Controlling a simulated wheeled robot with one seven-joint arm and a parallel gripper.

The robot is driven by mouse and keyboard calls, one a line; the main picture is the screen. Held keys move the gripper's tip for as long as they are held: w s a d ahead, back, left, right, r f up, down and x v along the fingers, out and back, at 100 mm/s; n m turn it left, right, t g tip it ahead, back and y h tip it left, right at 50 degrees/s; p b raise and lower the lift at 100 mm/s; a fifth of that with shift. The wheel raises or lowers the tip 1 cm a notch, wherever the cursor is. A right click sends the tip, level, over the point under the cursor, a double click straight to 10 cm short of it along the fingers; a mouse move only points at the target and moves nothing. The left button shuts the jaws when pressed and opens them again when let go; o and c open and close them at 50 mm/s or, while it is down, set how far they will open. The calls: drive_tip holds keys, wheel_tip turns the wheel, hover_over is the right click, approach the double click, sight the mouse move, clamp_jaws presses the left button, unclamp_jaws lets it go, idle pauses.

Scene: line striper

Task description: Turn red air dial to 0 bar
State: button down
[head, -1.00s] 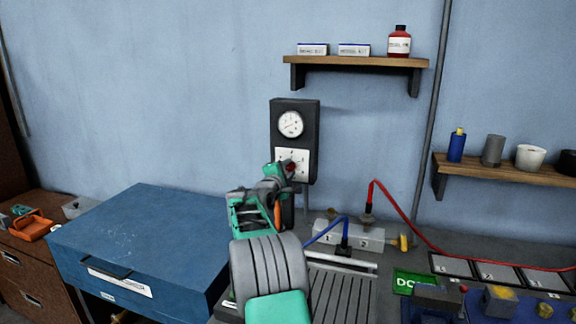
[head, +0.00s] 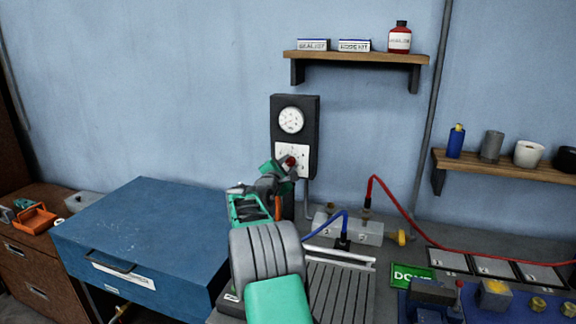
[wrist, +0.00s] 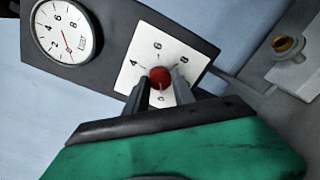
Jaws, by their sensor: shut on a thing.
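The red air dial (head: 290,162) is a round red knob on a white plate (wrist: 136,82) marked with numbers including 4, 6, 8 and 0. The plate sits on a dark wall panel (head: 311,130). In the wrist view the dial (wrist: 159,76) lies between the two grey fingers of my gripper (wrist: 161,84), which is shut on it. My gripper (head: 287,169) partly covers the plate in the head view. The white gauge (wrist: 65,31) above has a thin red needle; I cannot read its value surely. The dial's pointer is not clear.
A blue cabinet (head: 140,245) stands left of my arm. A valve block (head: 350,231) with red and blue hoses stands to the right below the panel. A shelf (head: 355,58) hangs above. The wall left of the panel is bare.

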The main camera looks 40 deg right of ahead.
drive_tip(key=shift+f, duration=0.1)
drive_tip(key=c, duration=1.1)
unclamp_jaws()
drive_tip(key=shift+o, duration=0.2)
drive_tip(key=shift+a, duration=0.1)
drive_tip(key=b+v, duration=0.2)
drive_tip(key=v, duration=0.5)
drive_tip(key=shift+s+a, duration=0.2)
drive_tip(key=shift+a, duration=0.05)
